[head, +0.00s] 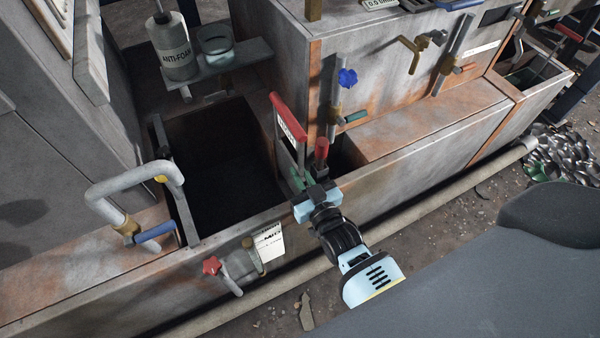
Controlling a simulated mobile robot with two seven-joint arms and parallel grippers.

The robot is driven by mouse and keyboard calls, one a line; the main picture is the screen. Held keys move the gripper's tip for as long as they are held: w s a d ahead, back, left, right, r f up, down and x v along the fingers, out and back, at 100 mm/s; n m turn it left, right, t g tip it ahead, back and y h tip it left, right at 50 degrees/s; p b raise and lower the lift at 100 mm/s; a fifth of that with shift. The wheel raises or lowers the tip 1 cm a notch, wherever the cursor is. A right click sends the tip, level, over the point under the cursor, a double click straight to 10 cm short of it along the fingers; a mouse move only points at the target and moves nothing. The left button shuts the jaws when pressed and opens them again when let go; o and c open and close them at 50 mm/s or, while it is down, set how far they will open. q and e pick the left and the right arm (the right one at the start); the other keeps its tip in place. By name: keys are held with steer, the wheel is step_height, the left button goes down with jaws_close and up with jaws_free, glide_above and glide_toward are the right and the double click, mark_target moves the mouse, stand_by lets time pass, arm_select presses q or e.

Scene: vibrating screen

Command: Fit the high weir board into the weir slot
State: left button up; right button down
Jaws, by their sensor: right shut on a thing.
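An upright board with a red bar handle (289,117), which I take as the high weir board, stands at the right edge of a dark open pit. Its label is too small to read surely. My right gripper (312,190) is shut at the lower part of this board; the exact contact is hidden by the fingers. Two grey upright posts with a gap between them, apparently the weir slot (186,222), stand at the pit's left side, apart from the board. My left gripper is not in view.
A bent grey pipe (125,170) with a blue handle stands left of the pit. An anti-foam bottle (172,48) and a cup (216,45) sit on a shelf behind. A red-topped rod (321,150) stands close by the gripper. A red-knobbed valve (212,266) is in front.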

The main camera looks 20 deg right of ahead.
steer(key=shift+f, duration=0.15)
steer(key=c, duration=1.5)
jaws_free()
steer(key=shift+o, duration=0.2)
steer(key=s+p, duration=0.1)
steer(key=s, duration=0.6)
steer(key=shift+s+d+p, duration=0.1)
steer(key=shift+d+p, duration=0.05)
steer(key=shift+p, duration=0.2)
steer(key=shift+s, duration=0.35)
